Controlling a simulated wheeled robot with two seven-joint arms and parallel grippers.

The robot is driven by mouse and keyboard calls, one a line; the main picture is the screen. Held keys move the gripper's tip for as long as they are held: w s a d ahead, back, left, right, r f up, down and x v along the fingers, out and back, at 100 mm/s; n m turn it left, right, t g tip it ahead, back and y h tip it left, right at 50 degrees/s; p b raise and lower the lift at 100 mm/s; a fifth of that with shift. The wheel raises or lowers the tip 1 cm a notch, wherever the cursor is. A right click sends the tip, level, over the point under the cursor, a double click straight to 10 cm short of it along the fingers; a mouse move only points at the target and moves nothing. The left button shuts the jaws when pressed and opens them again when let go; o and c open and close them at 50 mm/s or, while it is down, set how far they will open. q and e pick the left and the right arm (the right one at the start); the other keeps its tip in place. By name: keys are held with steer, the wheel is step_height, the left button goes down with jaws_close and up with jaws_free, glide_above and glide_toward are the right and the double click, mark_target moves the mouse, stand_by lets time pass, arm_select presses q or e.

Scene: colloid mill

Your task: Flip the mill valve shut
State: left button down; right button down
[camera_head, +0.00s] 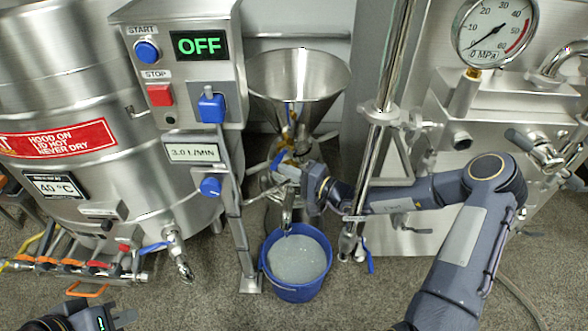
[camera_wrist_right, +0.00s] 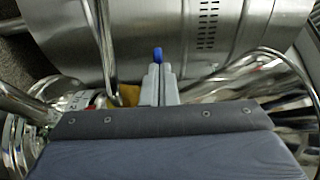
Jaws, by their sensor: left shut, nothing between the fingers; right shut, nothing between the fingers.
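The colloid mill stands in the middle of the head view, with a steel funnel hopper (camera_head: 298,80) on top and a spout (camera_head: 287,215) below. A blue lever handle (camera_head: 279,160), which looks like the mill valve's, points up beside the mill body. My right gripper (camera_head: 282,170) is shut at this handle, with nothing between its fingers. In the right wrist view the blue handle tip (camera_wrist_right: 158,54) shows just beyond the closed fingertips (camera_wrist_right: 160,72); I cannot tell whether they touch. My left gripper (camera_head: 118,318) is shut and empty at the bottom left, far from the mill.
A blue bucket (camera_head: 267,270) of grey liquid stands under the spout. A control box (camera_head: 190,65) reading OFF stands left, before a steel tank (camera_head: 60,80). A vertical pipe (camera_head: 380,110) and a gauge machine (camera_head: 470,120) stand right, close to my right arm.

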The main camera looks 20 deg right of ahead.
steer(key=shift+w+a, duration=0.2)
steer(key=shift+a, duration=0.5)
